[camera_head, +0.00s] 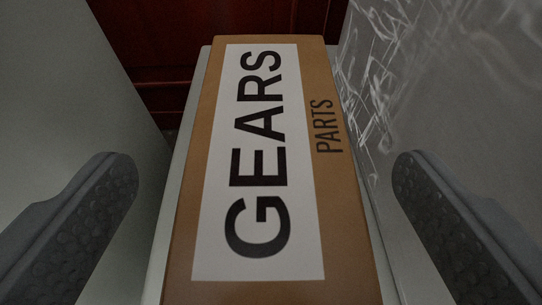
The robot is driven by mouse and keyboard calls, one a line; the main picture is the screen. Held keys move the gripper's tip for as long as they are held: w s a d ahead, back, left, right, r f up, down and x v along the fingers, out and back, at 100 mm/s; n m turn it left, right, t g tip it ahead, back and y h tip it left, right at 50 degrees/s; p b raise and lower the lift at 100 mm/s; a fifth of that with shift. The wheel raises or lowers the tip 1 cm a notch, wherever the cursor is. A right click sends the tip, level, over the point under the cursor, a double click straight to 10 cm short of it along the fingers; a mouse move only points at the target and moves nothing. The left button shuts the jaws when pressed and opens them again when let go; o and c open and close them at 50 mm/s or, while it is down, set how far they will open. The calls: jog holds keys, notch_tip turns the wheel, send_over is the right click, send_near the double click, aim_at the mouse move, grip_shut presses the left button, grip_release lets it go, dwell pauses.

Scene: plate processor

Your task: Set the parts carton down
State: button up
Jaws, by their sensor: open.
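The parts carton (342,205) is a long brown box with a white label reading "GEARS" and the word "PARTS" printed beside it. It lies in the middle of the view, its long side running away from me, on a pale surface (163,235) that shows along its left edge. My gripper (265,180) is open. Its two dark, textured fingers stand to the left and right of the carton, with a visible gap on each side, and touch nothing that I can see. The carton's underside is hidden.
A plain grey panel (70,100) rises close on the left. A grey, scratched, shiny panel (450,110) rises close on the right. A dark red panelled surface (190,30) stands behind the carton. There is little free room at the sides.

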aim_at(270, 137)
jog(key=shift+x, duration=1.95)
jog(key=shift+d+r, duration=0.1)
grip_shut()
jog(key=shift+r, duration=0.1)
